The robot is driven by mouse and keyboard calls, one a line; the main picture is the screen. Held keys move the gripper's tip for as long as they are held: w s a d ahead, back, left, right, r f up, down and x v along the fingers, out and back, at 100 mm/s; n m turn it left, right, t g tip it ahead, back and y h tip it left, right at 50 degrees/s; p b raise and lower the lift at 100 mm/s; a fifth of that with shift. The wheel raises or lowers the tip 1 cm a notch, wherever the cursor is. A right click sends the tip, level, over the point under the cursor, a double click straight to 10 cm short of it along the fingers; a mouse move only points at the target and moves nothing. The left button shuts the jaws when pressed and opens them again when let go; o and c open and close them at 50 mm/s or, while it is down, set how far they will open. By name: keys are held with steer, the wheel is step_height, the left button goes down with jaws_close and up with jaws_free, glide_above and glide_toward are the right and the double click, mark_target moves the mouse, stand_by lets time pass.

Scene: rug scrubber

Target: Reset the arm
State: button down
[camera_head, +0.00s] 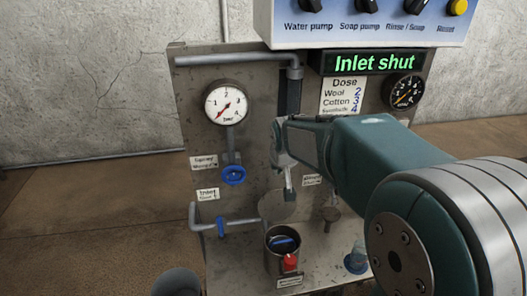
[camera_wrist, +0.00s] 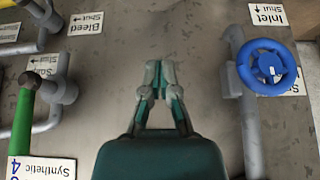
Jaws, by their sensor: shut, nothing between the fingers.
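My arm reaches in from the right in the camera_head view. My gripper (camera_head: 288,192) is at its end, in front of the middle of the metal panel (camera_head: 190,110), pointing down. In the camera_wrist view my gripper (camera_wrist: 159,68) is shut, its fingertips close together with nothing between them. It is apart from the blue valve wheel (camera_wrist: 268,67) on the right and from the green-handled valve (camera_wrist: 25,115) on the left. My arm hides part of the panel's right side in the camera_head view.
A control box (camera_head: 365,25) with knobs sits above a green-lettered display (camera_head: 374,63) reading "Inlet shut". Two gauges (camera_head: 226,102) (camera_head: 403,91) are on the panel. A blue wheel (camera_head: 233,176), a blue-handled pipe valve (camera_head: 221,227) and a dark cup (camera_head: 283,262) are below.

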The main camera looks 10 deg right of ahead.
steer(key=s+r, duration=0.3)
steer(key=s, duration=2.4)
steer(key=shift+d+r, duration=0.2)
